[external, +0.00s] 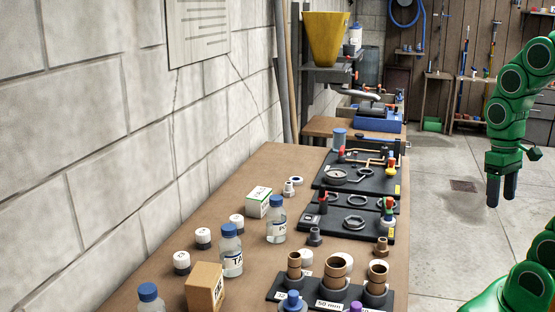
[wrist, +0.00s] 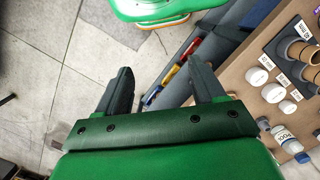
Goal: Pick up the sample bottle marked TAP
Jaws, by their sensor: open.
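The sample bottle marked TAP (external: 232,262) stands upright on the brown bench in the external view. It is clear with a blue cap, and only the letters "TA" show on its label. A similar blue-capped bottle (external: 277,226) stands behind it to the right; in the wrist view a bottle reading POOL (wrist: 287,139) lies at the right edge. My gripper (external: 501,193) hangs open and empty over the floor, right of the bench and well away from the TAP bottle. In the wrist view its two dark fingers (wrist: 160,72) are spread apart with nothing between them.
A brown box (external: 204,287) stands close beside the TAP bottle. Several white-capped jars (external: 203,238), a green-white carton (external: 258,202) and another blue-capped bottle (external: 149,297) are near. A black rack of pipe fittings (external: 327,305) is to the right. The floor (external: 440,240) beside the bench is clear.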

